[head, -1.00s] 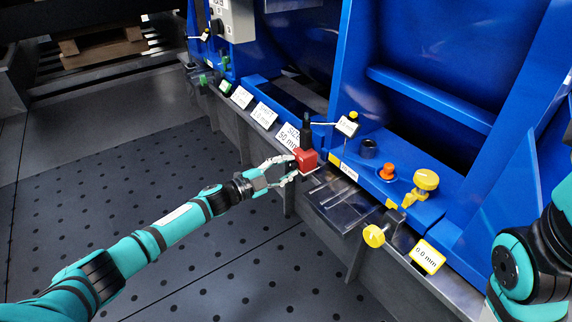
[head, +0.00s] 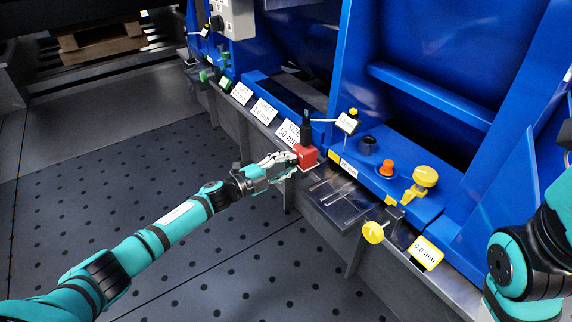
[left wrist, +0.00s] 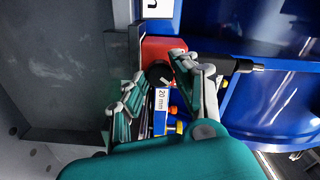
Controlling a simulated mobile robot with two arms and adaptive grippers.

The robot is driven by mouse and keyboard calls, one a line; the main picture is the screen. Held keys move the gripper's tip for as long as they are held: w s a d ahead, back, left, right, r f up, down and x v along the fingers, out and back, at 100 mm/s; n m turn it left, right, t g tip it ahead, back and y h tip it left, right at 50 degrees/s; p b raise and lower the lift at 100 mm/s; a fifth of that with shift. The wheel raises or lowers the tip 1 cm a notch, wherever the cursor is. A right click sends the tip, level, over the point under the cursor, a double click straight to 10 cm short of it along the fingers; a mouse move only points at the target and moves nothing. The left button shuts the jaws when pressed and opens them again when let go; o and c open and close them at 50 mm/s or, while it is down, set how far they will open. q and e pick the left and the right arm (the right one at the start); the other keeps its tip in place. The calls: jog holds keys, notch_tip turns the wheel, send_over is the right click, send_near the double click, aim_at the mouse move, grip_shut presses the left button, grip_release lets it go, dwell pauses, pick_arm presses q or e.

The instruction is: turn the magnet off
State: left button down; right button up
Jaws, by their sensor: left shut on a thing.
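The magnet is a red block (head: 307,155) on the edge of the grey ledge, at the foot of a black post. In the left wrist view the red block (left wrist: 163,46) shows beyond the fingers, with a round black knob (left wrist: 157,73) on its near face. My left gripper (head: 291,160) is at the block's left face, its fingers closed on the knob. In the left wrist view its fingers (left wrist: 158,84) lie on either side of the knob and partly hide it. My right gripper is out of view.
White size cards (head: 263,111) stand along the ledge to the left. The blue machine frame (head: 440,100) rises behind. The dark floor in front is clear.

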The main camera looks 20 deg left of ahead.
pick_arm(q)
jog(key=c, duration=1)
grip_release()
jog(key=v, duration=1.2)
